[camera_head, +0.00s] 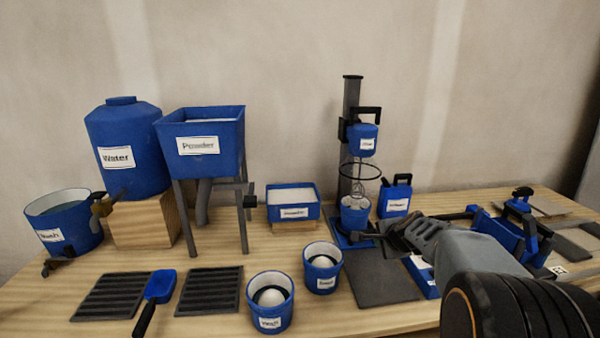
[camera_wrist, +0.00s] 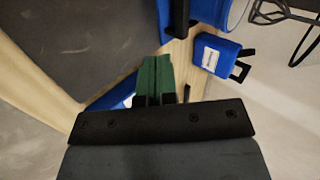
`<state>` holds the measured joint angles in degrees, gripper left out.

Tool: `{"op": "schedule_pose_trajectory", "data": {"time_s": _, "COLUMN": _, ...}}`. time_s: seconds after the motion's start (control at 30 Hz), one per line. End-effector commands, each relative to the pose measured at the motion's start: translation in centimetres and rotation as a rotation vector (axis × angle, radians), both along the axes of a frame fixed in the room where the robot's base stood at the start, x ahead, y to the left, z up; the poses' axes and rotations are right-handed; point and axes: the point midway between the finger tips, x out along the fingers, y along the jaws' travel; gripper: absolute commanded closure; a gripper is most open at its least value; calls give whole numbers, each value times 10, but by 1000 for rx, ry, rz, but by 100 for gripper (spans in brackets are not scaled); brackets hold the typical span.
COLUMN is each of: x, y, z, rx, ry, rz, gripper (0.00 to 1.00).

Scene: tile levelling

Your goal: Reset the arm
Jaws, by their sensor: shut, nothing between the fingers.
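My gripper (camera_head: 388,228) is at the end of my arm, above the right half of the table, beside the mixing stand. In the wrist view its green fingers (camera_wrist: 154,75) are shut together with nothing between them. The fingers are above the wooden table near a grey tile (camera_wrist: 70,45). A blue canister (camera_wrist: 213,54) shows to the right of the fingers, apart from them. The tip of the gripper is small and partly merged with dark things behind it in the head view.
The mixing stand (camera_head: 351,100) and blue jug (camera_head: 396,198) are close to my gripper. A grey tile (camera_head: 380,284) lies below. Two blue buckets (camera_head: 270,318) (camera_head: 322,276) stand at the front. Water tank (camera_head: 128,135) and powder hopper (camera_head: 200,165) stand left. The air above the table's right is clear.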

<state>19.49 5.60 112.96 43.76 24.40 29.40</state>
Motion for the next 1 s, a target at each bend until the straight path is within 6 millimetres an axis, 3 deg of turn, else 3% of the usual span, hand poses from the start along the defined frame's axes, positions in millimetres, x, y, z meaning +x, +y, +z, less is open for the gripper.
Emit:
{"op": "schedule_pose_trajectory", "data": {"time_s": 0.03, "x": -7, "y": 11, "z": 28, "rx": -30, "ry": 7, "rz": 52, "gripper": 100}}
{"op": "schedule_pose_trajectory", "data": {"time_s": 0.2, "x": -54, "y": 60, "z": 100, "rx": -199, "ry": 73, "rz": 336, "gripper": 100}}
{"op": "schedule_pose_trajectory", "data": {"time_s": 0.3, "x": -91, "y": 86, "z": 139, "rx": -320, "ry": 123, "rz": 531, "gripper": 100}}
{"op": "schedule_pose_trajectory", "data": {"time_s": 0.5, "x": -163, "y": 115, "z": 198, "rx": -549, "ry": 219, "rz": 877, "gripper": 100}}
{"op": "schedule_pose_trajectory", "data": {"time_s": 0.7, "x": -213, "y": 121, "z": 232, "rx": -716, "ry": 294, "rz": 1112, "gripper": 100}}
{"op": "schedule_pose_trajectory", "data": {"time_s": 1.0, "x": -242, "y": 121, "z": 244, "rx": -816, "ry": 346, "rz": 1249, "gripper": 100}}
